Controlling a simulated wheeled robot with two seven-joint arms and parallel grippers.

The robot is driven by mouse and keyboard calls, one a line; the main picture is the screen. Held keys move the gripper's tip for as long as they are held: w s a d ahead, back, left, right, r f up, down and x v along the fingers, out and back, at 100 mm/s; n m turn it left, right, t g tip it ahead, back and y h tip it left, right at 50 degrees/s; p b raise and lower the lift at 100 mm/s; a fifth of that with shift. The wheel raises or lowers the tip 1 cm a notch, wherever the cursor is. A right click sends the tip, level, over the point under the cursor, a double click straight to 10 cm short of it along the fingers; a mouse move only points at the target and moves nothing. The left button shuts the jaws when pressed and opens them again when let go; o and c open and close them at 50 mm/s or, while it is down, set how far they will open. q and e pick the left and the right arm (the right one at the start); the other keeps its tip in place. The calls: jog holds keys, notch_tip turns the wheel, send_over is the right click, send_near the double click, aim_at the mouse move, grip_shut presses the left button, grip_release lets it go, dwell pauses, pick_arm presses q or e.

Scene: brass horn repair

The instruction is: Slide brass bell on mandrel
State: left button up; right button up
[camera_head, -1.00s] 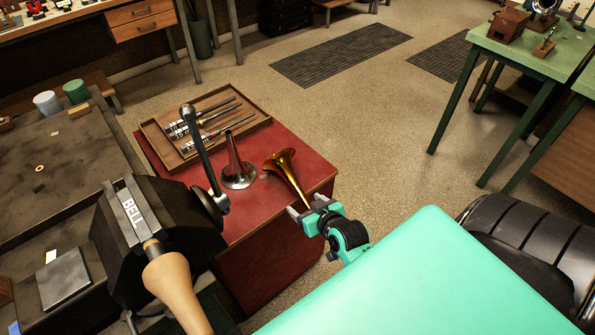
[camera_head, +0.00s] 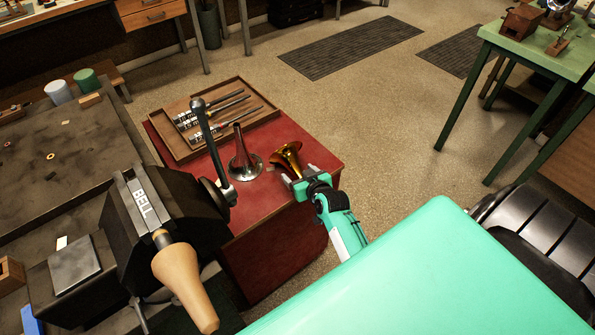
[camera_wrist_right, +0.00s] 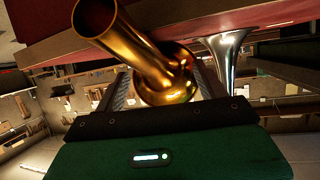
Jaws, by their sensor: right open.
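The gold-coloured brass bell (camera_head: 287,155) is at the right side of the red-topped stand, its flare toward the back left. My right gripper (camera_head: 300,178) is open at the bell's near side and hides its narrow part. In the right wrist view the bell (camera_wrist_right: 165,75) lies between the two spread fingers (camera_wrist_right: 165,88); I cannot tell whether they touch it. A tan tapered form (camera_head: 183,285), which looks like the mandrel, sticks out toward me from a black block marked BELL (camera_head: 142,205). No bell is on it. My left gripper is not in view.
A silver bell (camera_head: 244,165) stands flare down left of the brass one; it also shows in the right wrist view (camera_wrist_right: 229,58). A wooden tool tray (camera_head: 180,146) lies behind on the red top (camera_head: 262,205). A lever (camera_head: 209,140) rises beside the black block.

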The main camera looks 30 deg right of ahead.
aim_at(298, 172)
jog(key=shift+x, duration=1.6)
jog(key=c, duration=1.3)
jog(key=shift+r, duration=0.15)
